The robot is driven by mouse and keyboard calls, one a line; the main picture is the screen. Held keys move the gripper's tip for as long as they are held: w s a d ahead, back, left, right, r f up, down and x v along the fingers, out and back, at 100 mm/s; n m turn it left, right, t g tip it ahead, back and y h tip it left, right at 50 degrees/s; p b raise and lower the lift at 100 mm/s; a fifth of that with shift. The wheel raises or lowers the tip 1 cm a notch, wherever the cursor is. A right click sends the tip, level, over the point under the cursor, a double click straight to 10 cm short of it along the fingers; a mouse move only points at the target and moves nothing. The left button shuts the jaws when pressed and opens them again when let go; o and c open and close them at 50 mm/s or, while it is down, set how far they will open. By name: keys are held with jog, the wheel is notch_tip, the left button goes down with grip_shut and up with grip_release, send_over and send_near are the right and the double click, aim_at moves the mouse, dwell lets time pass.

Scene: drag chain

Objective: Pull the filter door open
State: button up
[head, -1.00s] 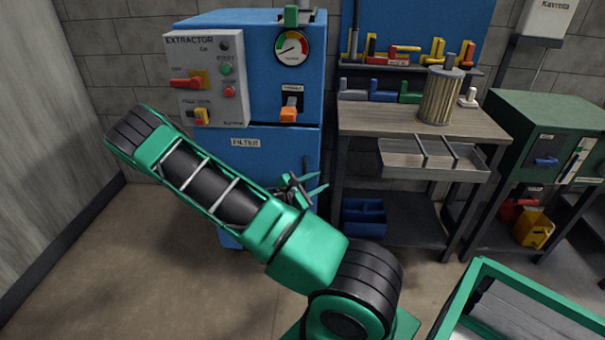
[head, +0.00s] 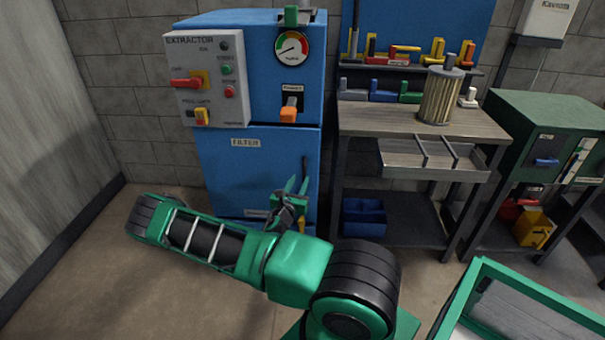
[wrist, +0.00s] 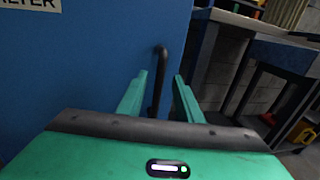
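The filter door (head: 245,175) is the lower blue front of the extractor cabinet, under a FILTER label. It looks shut. Its dark upright bar handle (head: 304,171) is at the door's right side. The handle (wrist: 160,75) also shows in the wrist view, ahead of my gripper and between the lines of its two fingers. My gripper (head: 297,184) is low in front of the door's right part, with fingers pointing up toward the handle. In the wrist view my gripper (wrist: 160,85) has its green fingers apart. The handle's lower end is hidden behind my gripper, and I cannot tell whether they touch.
A control box (head: 207,78) juts from the cabinet's upper front. A workbench (head: 400,122) with a filter cartridge (head: 439,97) stands right of the cabinet. A green-framed cart (head: 480,275) is at the lower right. The floor left of the cabinet is clear.

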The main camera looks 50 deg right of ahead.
aim_at(304, 171)
jog(key=x, duration=0.7)
jog(key=shift+d, duration=0.15)
grip_shut()
